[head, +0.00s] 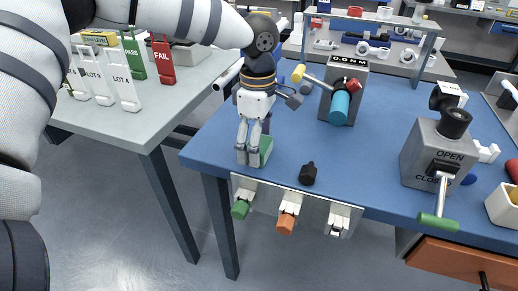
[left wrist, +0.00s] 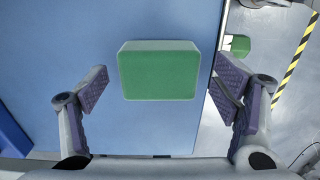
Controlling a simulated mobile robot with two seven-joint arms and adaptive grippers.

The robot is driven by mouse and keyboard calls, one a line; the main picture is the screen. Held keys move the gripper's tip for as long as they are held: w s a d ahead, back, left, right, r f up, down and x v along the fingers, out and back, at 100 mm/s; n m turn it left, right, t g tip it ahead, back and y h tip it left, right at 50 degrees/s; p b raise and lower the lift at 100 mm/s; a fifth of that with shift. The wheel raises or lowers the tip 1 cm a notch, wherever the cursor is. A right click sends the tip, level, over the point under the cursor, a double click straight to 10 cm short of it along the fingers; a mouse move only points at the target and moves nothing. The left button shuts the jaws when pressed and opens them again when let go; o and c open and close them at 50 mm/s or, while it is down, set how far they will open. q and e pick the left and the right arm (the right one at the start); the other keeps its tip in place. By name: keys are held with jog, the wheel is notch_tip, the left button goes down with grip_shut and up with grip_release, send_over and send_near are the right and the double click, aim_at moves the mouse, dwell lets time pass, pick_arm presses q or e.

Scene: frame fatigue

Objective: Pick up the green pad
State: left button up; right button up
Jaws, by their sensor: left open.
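The green pad (head: 266,150) is a small block on the blue table top near its front left corner. In the head view it is partly hidden behind my left gripper (head: 248,160), which points down over it. In the left wrist view the whole green pad (left wrist: 158,72) shows with its broad face toward the camera. It lies between the spread fingers of my left gripper (left wrist: 165,92), with clear space on both sides. The left gripper is open and empty, and I see no contact with the pad. My right gripper is not in view.
A holder on the table's front edge carries green (head: 240,209) and orange (head: 286,223) knobs. A small black knob (head: 308,174) stands right of the pad. A torque meter (head: 344,90) and an OPEN/CLOSE box (head: 437,157) stand farther right. A grey side table (head: 160,118) holds cards.

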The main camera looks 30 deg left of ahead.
pick_arm(q)
jog(key=shift+f, duration=0.35)
jog(key=c, duration=1.1)
jog(key=shift+r, duration=0.1)
notch_tip(320, 180, up, 4)
jog(key=shift+w+f, duration=0.1)
jog(key=shift+f, duration=0.15)
jog(key=s+r, duration=0.1)
jog(key=s+d+r+p, duration=0.1)
jog(key=r, duration=0.1)
jog(key=s+d+r, duration=0.1)
jog(key=r, duration=0.1)
jog(key=shift+d, duration=0.25)
jog(key=s+d+r+p, duration=0.2)
jog(key=s+d+r, duration=0.2)
jog(key=s+d, duration=0.2)
jog(key=shift+s+d+r, duration=0.2)
jog(key=shift+s+d, duration=0.1)
jog(key=shift+s, duration=0.6)
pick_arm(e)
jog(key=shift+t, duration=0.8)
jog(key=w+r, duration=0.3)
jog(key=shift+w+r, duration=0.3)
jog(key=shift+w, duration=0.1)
